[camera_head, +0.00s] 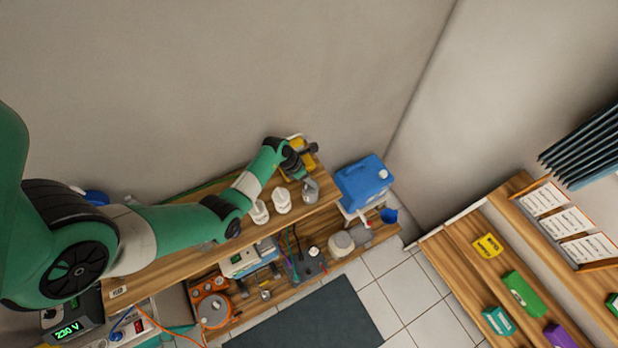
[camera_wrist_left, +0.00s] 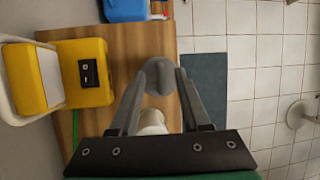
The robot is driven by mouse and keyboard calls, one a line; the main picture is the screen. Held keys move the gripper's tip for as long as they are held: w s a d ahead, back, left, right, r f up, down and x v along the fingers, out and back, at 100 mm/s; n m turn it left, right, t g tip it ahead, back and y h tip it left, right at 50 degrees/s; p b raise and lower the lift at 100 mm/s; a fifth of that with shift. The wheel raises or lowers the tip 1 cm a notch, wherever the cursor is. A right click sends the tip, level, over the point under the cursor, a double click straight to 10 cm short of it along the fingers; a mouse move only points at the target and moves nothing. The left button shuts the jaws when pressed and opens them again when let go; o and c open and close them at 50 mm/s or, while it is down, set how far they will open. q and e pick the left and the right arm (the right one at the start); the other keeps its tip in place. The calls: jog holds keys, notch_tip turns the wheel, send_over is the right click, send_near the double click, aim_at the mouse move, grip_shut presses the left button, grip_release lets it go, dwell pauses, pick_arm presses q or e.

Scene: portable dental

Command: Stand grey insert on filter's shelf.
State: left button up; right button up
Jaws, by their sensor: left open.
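The grey insert (camera_head: 310,189) stands on the upper wooden shelf (camera_head: 327,203) near its right end. In the left wrist view the grey insert (camera_wrist_left: 158,80) appears between the fingertips of my left gripper (camera_wrist_left: 161,72), with the jaws apart. I cannot tell whether either finger touches it. In the head view my left gripper (camera_head: 297,165) is just above and left of the insert. Two white pieces (camera_head: 281,201) (camera_head: 259,211) stand on the same shelf to the left. One white piece (camera_wrist_left: 152,121) shows partly behind the gripper in the left wrist view. My right gripper is out of view.
A yellow device (camera_head: 304,152) with a black switch (camera_wrist_left: 89,72) sits beside the insert. A blue jerrycan (camera_head: 362,183) stands past the shelf's right end. The lower shelf holds an orange device (camera_head: 210,297) and a round beige container (camera_head: 341,244).

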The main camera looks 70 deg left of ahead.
pick_arm(q)
jog(key=shift+s+r, duration=0.15)
jog(key=shift+r, duration=0.25)
jog(key=p+v, duration=0.3)
jog(key=v, duration=0.7)
jog(key=shift+r, duration=0.4)
jog(key=shift+s, duration=0.1)
